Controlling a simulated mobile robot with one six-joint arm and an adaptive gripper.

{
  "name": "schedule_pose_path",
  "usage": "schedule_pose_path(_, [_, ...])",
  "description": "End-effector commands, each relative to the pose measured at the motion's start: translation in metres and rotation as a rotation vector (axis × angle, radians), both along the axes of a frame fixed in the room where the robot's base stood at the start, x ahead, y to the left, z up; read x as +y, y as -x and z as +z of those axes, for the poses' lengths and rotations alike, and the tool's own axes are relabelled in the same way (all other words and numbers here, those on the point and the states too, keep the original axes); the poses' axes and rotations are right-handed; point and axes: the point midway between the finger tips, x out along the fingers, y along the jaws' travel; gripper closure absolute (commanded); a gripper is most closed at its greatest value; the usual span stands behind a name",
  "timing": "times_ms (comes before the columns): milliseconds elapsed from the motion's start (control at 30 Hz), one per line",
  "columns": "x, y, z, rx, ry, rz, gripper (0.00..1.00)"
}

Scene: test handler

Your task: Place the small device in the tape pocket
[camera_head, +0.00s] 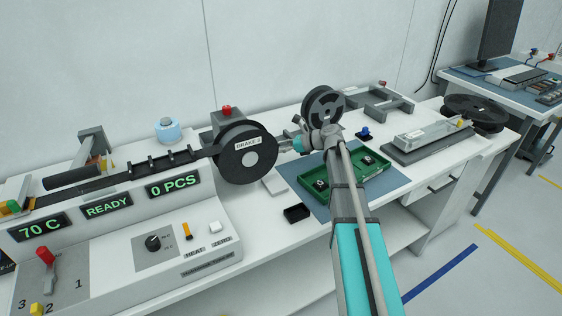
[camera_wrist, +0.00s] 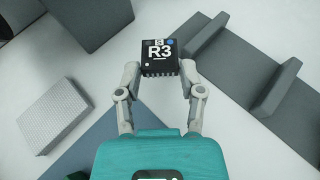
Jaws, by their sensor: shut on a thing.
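A small black chip marked R3 (camera_wrist: 159,55), with pins along its edge, is between the fingertips of my gripper (camera_wrist: 160,74) in the wrist view. My gripper is shut on it and holds it above the table. In the head view my gripper (camera_head: 287,144) is just right of the black reel marked BRAKE 2 (camera_head: 233,158), and the chip cannot be made out there. The dark tape track (camera_head: 118,178) runs left from that reel across the machine.
A green tray (camera_head: 380,176) with small devices lies on a blue mat (camera_head: 322,209) below my arm. A small black box (camera_head: 297,214) and a pale block (camera_head: 275,183) are near the reel. Another reel (camera_head: 323,107) stands behind my wrist. Displays read 70 C, READY and 0 PCS.

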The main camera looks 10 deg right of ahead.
Motion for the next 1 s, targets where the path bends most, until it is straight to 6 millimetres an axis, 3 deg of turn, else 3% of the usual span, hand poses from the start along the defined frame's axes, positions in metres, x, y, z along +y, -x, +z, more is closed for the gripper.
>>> schedule_pose_path(533, [0.001,0.000,-0.006,0.000,0.000,0.001,0.84])
schedule_pose_path(1000, [0.002,0.000,-0.038,0.000,0.000,0.003,0.84])
